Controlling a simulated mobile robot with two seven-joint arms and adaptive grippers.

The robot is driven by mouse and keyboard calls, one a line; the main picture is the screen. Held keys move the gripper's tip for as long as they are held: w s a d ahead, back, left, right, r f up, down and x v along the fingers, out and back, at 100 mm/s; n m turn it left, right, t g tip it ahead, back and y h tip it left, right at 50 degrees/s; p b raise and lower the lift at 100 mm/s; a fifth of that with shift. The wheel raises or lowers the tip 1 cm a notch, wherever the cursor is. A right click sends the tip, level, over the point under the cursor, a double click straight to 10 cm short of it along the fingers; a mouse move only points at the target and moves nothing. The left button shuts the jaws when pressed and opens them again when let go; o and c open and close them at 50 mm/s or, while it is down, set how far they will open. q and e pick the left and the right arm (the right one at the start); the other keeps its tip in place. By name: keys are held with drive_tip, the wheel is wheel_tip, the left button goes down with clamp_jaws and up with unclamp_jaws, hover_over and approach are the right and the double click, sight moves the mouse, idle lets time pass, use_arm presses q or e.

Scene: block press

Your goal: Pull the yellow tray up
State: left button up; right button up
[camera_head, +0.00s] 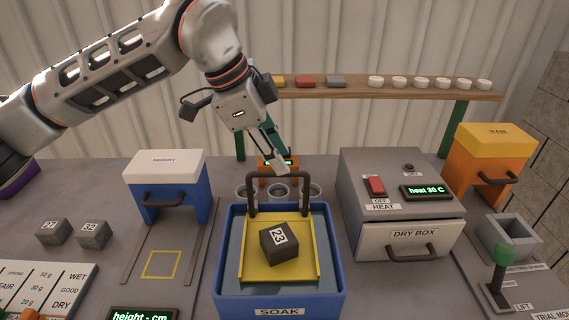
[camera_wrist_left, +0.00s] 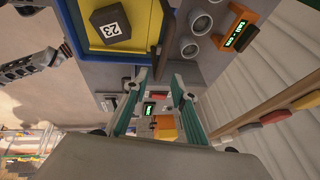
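The yellow tray (camera_head: 250,268) sits low inside the blue SOAK basin (camera_head: 222,285), with a dark block marked 23 (camera_head: 278,244) on it. Its dark upright handle (camera_head: 279,174) stands at the back of the basin. In the left wrist view, the tray (camera_wrist_left: 128,43), the block (camera_wrist_left: 110,25) and part of the handle (camera_wrist_left: 164,35) show beyond the fingertips. My left gripper (camera_head: 281,164) points down just above the handle's top bar.
The grey dry box (camera_head: 355,215) stands right of the basin, and the blue and white HEIGHT unit (camera_head: 165,185) stands left. Grey cups (camera_head: 278,192) and a small orange display (camera_head: 265,176) are behind the handle. A wooden shelf (camera_head: 350,91) runs along the back.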

use_arm(q)
drive_tip(key=v, duration=0.8)
